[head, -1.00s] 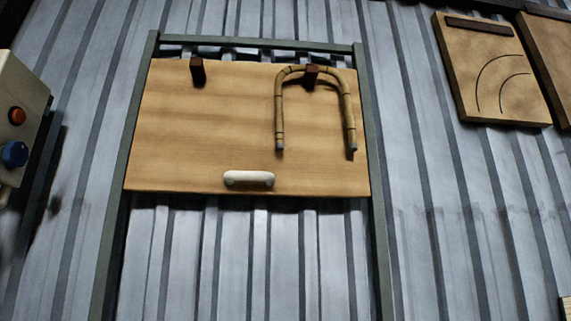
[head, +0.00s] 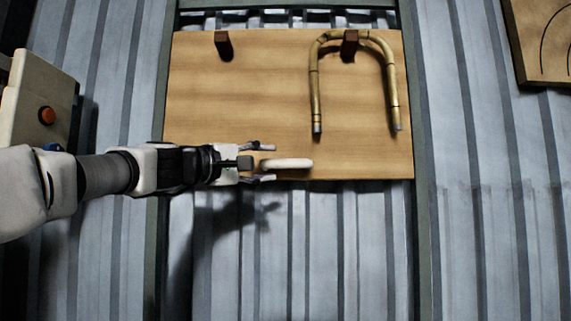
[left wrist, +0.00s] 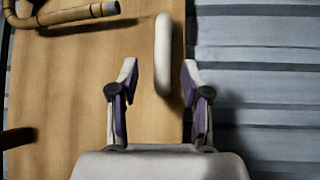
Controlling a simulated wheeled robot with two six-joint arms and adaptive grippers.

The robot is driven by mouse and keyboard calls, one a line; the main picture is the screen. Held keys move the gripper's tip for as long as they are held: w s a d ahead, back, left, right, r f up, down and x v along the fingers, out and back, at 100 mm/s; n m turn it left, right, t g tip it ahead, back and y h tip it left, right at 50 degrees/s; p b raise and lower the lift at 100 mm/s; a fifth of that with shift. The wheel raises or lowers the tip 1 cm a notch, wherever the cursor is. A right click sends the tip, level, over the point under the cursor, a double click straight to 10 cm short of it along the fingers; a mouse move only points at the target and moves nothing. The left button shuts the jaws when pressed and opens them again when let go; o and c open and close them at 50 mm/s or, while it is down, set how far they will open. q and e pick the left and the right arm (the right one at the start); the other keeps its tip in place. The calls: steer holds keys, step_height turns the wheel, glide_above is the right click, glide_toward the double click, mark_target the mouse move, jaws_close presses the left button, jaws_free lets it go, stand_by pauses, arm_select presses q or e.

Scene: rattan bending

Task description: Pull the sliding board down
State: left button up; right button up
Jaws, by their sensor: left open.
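The wooden sliding board (head: 260,95) sits in the upper part of a grey-green frame; it also shows in the left wrist view (left wrist: 75,100). Its white handle (head: 288,164) is near the lower edge, and shows upright in the left wrist view (left wrist: 163,55). My left gripper (head: 266,162) is open at the left end of the handle, one finger above and one below in the head view. Contact cannot be told. My right gripper is not in view.
A bent rattan piece (head: 391,90) hangs on a dark peg (head: 349,45) on the board; another peg (head: 223,46) is bare. The frame's right rail (head: 424,230) runs down past clear corrugated wall. A control box (head: 40,100) stands at left.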

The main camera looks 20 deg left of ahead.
mark_target(281, 162)
arm_select(q)
steer(key=p+x, duration=0.3)
steer(key=x, duration=0.3)
steer(key=shift+w+a, duration=0.1)
steer(key=shift+w+d+f, duration=0.1)
steer(key=shift+w+d, duration=0.2)
steer(key=shift+d, duration=0.05)
steer(key=shift+a, duration=0.15)
steer(key=shift+f, duration=0.1)
jaws_close()
steer(key=shift+f, duration=0.1)
